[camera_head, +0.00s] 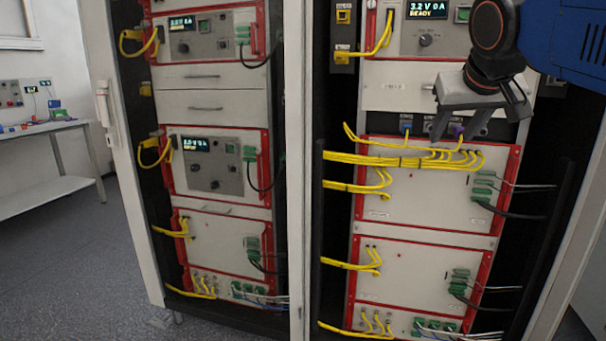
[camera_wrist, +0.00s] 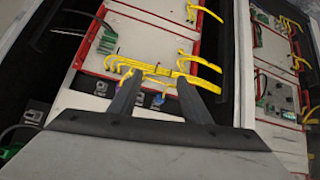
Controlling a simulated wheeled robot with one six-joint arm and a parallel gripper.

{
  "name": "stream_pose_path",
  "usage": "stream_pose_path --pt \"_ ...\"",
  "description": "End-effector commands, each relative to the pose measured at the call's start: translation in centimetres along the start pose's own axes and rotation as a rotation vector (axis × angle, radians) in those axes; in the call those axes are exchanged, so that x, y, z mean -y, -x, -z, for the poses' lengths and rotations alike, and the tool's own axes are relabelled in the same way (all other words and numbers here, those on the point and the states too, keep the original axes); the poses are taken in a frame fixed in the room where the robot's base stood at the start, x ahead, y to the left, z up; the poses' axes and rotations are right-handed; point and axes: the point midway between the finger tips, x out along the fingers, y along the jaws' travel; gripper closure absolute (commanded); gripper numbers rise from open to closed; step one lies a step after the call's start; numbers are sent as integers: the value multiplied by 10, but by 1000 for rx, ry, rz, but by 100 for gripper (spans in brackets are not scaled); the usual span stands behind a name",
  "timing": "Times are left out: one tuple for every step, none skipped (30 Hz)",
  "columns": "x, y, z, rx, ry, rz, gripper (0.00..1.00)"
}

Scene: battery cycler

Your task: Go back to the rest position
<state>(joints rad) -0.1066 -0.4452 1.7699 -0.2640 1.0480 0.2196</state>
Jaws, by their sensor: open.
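My gripper (camera_head: 480,118) is at the upper right of the head view, in front of the right rack column. Its two fingers are spread apart and nothing shows between them. It hangs just above the upper yellow cable bundle (camera_head: 400,160) and in front of a row of coloured plugs. In the wrist view my gripper (camera_wrist: 160,90) also shows spread fingers. Behind them are the white, red-edged panel (camera_wrist: 150,30) and the yellow cables (camera_wrist: 130,67). I cannot tell how far the fingertips are from the cables.
A left rack column (camera_head: 215,185) holds similar units with yellow, black and green-plugged cables. A white post (camera_head: 296,200) stands between the columns. A black upright (camera_head: 540,255) stands at the right. A bench (camera_head: 45,127) is at far left; the grey floor (camera_head: 70,270) before it is clear.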

Motion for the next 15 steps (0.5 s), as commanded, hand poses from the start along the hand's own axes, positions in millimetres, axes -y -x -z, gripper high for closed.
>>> stream_pose_path --pt "0 -9 -33 33 8 8 56" --pt "0 -15 -51 53 12 15 56" --pt "1 -22 -74 76 18 23 56" --pt "2 -27 -92 94 22 30 56" --pt "3 -32 -110 113 25 37 56" --pt "4 -38 -134 137 30 45 56" --pt "5 -43 -152 155 32 52 56" --pt "5 -47 -170 172 34 58 56" --pt "7 -54 -194 195 37 67 56" --pt "8 -58 -212 211 39 74 56" --pt "9 -62 -230 228 40 80 56" --pt "10 -67 -253 248 42 90 56" --pt "11 -71 -271 265 43 96 56" --pt "12 -75 -288 280 42 102 56" --pt "14 -79 -310 300 44 110 56"
